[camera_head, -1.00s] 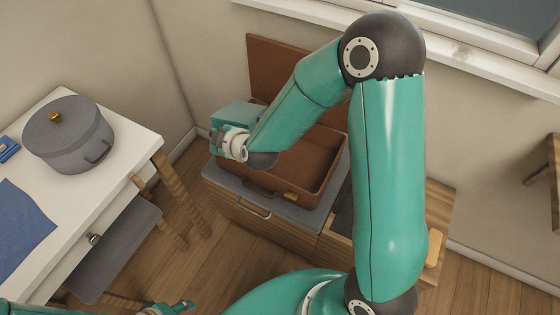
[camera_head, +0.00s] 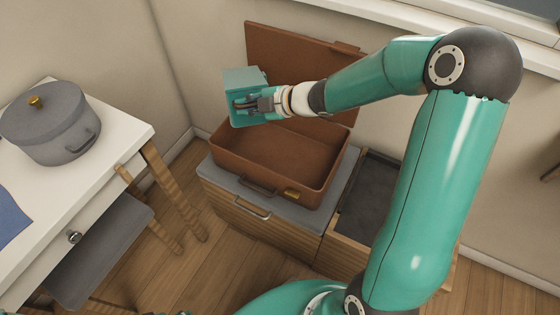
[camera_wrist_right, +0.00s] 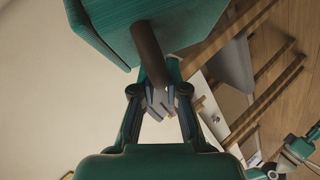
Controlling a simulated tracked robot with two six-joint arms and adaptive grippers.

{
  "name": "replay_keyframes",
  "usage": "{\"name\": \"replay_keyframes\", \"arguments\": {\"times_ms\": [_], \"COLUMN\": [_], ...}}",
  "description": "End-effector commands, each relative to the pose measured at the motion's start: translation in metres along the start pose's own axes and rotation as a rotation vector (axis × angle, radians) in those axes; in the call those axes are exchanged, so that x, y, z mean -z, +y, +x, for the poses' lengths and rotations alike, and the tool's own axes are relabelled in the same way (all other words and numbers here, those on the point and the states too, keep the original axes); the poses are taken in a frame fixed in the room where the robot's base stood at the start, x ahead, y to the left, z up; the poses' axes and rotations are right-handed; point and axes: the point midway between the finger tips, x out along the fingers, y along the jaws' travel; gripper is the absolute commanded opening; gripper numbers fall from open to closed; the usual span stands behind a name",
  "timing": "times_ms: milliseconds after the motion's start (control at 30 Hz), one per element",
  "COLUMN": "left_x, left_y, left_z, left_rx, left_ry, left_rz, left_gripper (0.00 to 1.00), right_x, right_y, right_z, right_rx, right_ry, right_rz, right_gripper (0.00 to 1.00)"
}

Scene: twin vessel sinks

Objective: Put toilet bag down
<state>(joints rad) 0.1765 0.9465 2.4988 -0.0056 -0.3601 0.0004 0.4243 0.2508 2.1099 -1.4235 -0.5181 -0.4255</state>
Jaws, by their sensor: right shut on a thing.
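The teal toilet bag (camera_head: 242,82) hangs in the air above the left back part of an open brown suitcase (camera_head: 280,158). My right gripper (camera_head: 250,104) is shut on it from the right. In the right wrist view, the bag (camera_wrist_right: 150,22) fills the top, and its dark handle (camera_wrist_right: 148,50) runs down between the fingertips (camera_wrist_right: 160,100). The suitcase is open and looks empty inside. Part of my left arm (camera_wrist_right: 298,147) shows at the right wrist view's lower right; its jaws are too small to read.
The suitcase stands on a grey-topped wooden cabinet (camera_head: 222,183), its lid (camera_head: 290,55) raised at the back. A dark open drawer or recess (camera_head: 370,200) is to its right. A white table (camera_head: 100,165) with a grey pot (camera_head: 50,125) stands left, a grey stool (camera_head: 100,255) below.

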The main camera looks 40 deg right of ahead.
Motion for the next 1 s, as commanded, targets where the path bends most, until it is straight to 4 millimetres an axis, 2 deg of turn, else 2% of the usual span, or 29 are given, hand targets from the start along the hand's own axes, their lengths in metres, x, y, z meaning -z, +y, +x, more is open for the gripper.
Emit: {"name": "replay_keyframes", "arguments": {"times_ms": [33,100,233,333,467,800,1000], "left_x": [0.0,0.0,0.0,0.0,0.0,0.0,0.0], "left_y": [-0.003,-0.005,-0.006,-0.008,-0.012,-0.022,-0.024], "left_z": [0.009,0.014,0.018,0.023,0.034,0.062,0.067], "left_rx": [0.0,0.0,0.0,0.0,0.0,0.0,0.0], "left_ry": [0.0,0.0,0.0,0.0,0.0,0.0,0.0], "left_rz": [0.0,0.0,0.0,0.0,0.0,0.0,0.0], "left_gripper": [0.42,0.42,0.42,0.42,0.42,0.42,0.42], "right_x": [-0.015,-0.027,-0.038,-0.045,-0.058,-0.096,-0.108], "right_y": [-0.008,-0.015,-0.024,-0.033,-0.054,-0.121,-0.14], "right_z": [-0.004,-0.012,-0.019,-0.016,-0.003,0.039,0.051], "right_rx": [-0.002,-0.001,0.0,0.001,0.002,0.002,-0.001], "right_ry": [0.011,0.032,0.054,0.061,0.063,0.063,0.062], "right_rz": [-0.017,-0.039,-0.064,-0.07,-0.068,-0.069,-0.072], "right_gripper": [0.0,0.0,0.0,0.0,0.0,0.0,0.0]}}
